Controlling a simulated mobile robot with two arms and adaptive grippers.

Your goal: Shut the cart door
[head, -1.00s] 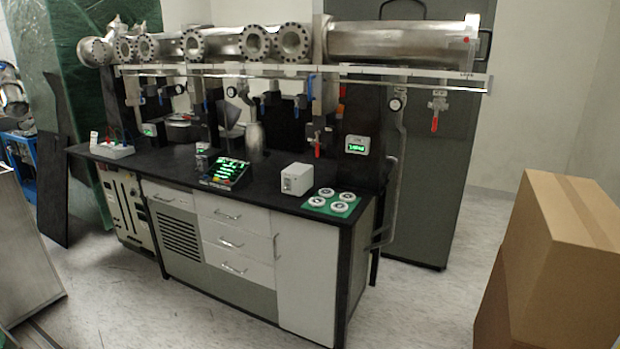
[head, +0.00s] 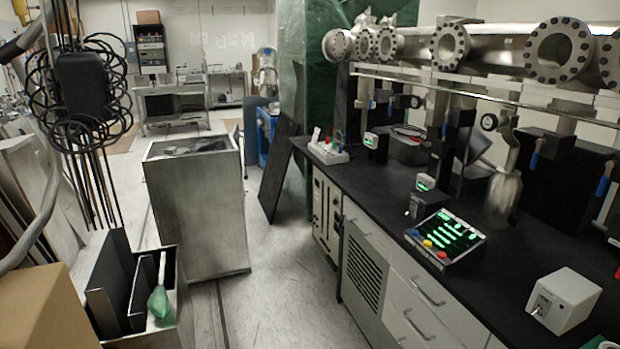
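No thing in the head view can be told for sure as the cart, and no open door shows clearly. A tall metal cabinet (head: 205,215) with an open top stands left of the middle, with dark things lying in its top. A metal table with shelves (head: 172,107) stands far back against the wall. The black-topped bench (head: 385,190) runs along the right, with white drawers (head: 430,305) and a louvred panel (head: 362,268) on its front. The bench's near end is cut off by the frame. Neither of my grippers is in view.
A cardboard box (head: 45,300) fills the lower left corner. Beside it is a metal bin (head: 183,290) with dark panels and a green-ended tool. Black cables (head: 80,90) hang at the upper left. A dark panel (head: 278,165) leans near the bench. Floor (head: 285,280) between cabinet and bench is clear.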

